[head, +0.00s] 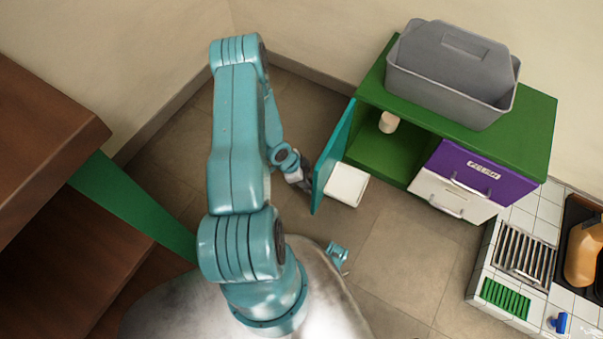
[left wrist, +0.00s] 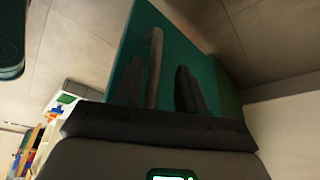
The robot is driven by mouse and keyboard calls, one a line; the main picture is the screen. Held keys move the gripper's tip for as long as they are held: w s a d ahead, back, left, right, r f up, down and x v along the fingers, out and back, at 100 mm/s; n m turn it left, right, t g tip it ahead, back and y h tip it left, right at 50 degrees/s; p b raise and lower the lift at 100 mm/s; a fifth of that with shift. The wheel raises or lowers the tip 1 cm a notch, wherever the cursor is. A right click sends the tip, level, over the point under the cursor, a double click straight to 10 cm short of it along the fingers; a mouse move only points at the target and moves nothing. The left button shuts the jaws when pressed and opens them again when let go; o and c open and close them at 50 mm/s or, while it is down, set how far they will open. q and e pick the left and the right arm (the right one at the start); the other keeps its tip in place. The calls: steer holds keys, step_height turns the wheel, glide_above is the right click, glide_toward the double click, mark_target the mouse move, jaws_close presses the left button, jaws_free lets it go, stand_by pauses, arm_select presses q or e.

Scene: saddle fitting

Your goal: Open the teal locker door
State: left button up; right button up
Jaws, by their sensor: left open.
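The teal locker door (head: 334,152) stands swung out from the left side of the green locker (head: 400,155), and the open compartment shows. My left gripper (head: 305,185) is at the outer face of the door, near its free edge. In the left wrist view the teal door (left wrist: 205,60) fills the middle, with a grey bar handle (left wrist: 154,68) on it. The left gripper's fingers (left wrist: 158,90) are open, one on each side of the handle; whether they touch it I cannot tell. My right gripper is not in view.
A white bin (head: 346,185) is beside the door's inner side. A white cup-like item (head: 389,122) is inside the locker. A grey caddy (head: 452,72) stands on top. A purple drawer (head: 480,172) and white drawer (head: 452,195) are at right. Brown furniture (head: 50,130) stands left.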

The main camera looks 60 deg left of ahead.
arm_select(q)
steer(key=p+v, duration=0.8)
steer(key=v, duration=0.8)
steer(key=shift+r+p, duration=0.2)
steer(key=shift+p, duration=0.1)
